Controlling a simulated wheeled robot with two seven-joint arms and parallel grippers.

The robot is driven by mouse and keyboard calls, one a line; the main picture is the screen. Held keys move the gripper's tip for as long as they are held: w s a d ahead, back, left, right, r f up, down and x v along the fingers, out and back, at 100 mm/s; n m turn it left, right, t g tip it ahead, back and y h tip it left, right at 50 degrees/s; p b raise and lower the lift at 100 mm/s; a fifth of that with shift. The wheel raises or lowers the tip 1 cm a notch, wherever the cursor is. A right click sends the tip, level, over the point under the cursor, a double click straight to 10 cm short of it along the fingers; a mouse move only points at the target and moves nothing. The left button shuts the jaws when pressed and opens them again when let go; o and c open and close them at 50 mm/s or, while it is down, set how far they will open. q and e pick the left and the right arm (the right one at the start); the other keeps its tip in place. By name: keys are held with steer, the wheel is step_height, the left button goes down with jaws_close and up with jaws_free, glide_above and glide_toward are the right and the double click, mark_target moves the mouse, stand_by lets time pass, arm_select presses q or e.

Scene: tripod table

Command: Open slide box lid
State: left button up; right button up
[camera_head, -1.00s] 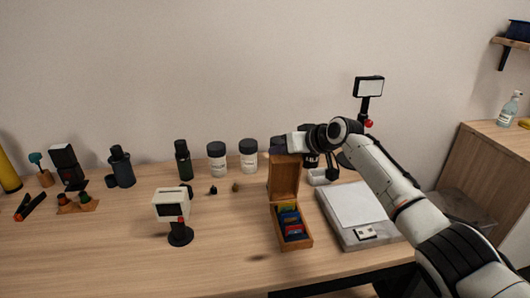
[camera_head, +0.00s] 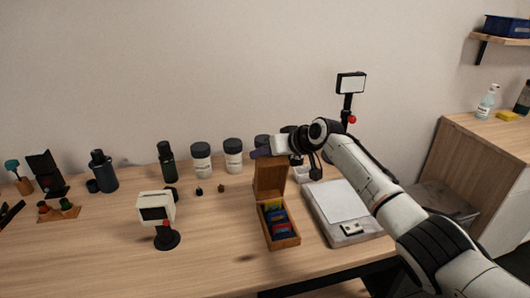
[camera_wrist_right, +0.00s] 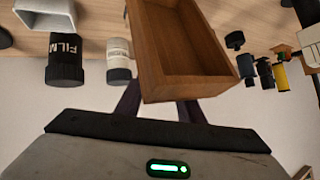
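The wooden slide box (camera_head: 283,243) stands on the table with colourful slides (camera_head: 277,218) inside. Its lid (camera_head: 270,179) stands raised, roughly upright, at the back of the box. My right gripper (camera_head: 262,153) is at the lid's top edge. In the right wrist view the hollow lid (camera_wrist_right: 185,50) fills the upper middle. The dark fingers of my right gripper (camera_wrist_right: 160,107) are spread apart, and their tips are hidden behind the lid's end. Whether they touch it I cannot tell. My left gripper is not in view.
A light box with a white panel (camera_head: 338,203) lies right of the slide box. A slide viewer (camera_head: 156,208) stands to the left. Dark bottles (camera_head: 167,161) and white jars (camera_head: 201,161) line the back. The table front left of the box is clear.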

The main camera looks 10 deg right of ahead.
mark_target(287, 159)
steer(key=shift+d+r, duration=0.1)
steer(key=shift+r, duration=0.1)
steer(key=v, duration=1)
steer(key=shift+s, duration=0.1)
